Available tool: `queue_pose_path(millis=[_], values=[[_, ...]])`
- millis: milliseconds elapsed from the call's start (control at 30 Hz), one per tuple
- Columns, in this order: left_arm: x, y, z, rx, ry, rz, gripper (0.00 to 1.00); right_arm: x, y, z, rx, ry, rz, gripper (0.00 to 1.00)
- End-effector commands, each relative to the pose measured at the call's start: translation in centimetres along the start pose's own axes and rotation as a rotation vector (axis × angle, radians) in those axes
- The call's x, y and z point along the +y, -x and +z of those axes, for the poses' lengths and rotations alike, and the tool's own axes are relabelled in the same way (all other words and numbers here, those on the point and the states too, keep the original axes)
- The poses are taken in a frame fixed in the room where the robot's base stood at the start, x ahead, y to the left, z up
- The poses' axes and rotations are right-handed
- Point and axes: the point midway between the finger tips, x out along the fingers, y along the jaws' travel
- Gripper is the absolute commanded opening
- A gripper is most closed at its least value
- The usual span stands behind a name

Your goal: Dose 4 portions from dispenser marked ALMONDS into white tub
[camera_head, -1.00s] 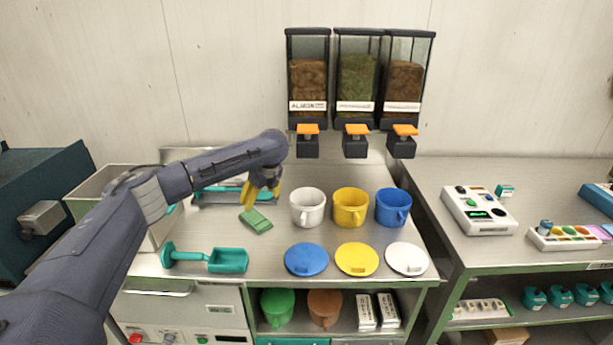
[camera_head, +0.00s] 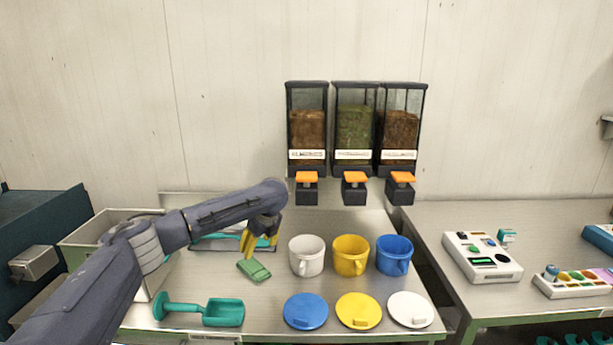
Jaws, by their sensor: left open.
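Three clear dispensers hang on the wall, each with an orange lever. The left dispenser (camera_head: 307,128) holds brown contents, and its label looks like ALMONDS but is blurred. The middle dispenser (camera_head: 354,128) holds green contents and the right dispenser (camera_head: 400,130) brown; their labels are unreadable. The white tub (camera_head: 307,256) stands upright and uncovered on the steel table, below the left dispenser. My left gripper (camera_head: 259,250), with yellow fingers, is open and empty, to the left of the white tub and above a green sponge (camera_head: 254,270). My right gripper is out of view.
A yellow tub (camera_head: 351,256) and a blue tub (camera_head: 394,255) stand right of the white one. Blue (camera_head: 306,312), yellow (camera_head: 358,311) and white (camera_head: 410,310) lids lie in front. A teal scoop (camera_head: 222,312) lies front left. A grey bin (camera_head: 105,232) stands at the left.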

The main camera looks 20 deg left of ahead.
Motion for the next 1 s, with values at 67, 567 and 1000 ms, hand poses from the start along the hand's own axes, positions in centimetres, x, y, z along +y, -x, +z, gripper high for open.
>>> queue_pose_path(millis=[67, 567, 1000], values=[[0.0, 0.0, 0.0, 0.0, 0.0, 0.0, 0.56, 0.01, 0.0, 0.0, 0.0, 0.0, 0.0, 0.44], [0.0, 0.0, 0.0, 0.0, 0.0, 0.0, 0.0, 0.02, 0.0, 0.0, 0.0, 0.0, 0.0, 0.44], [0.0, 0.0, 0.0, 0.0, 0.0, 0.0, 0.0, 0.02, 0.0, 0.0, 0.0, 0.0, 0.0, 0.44]])
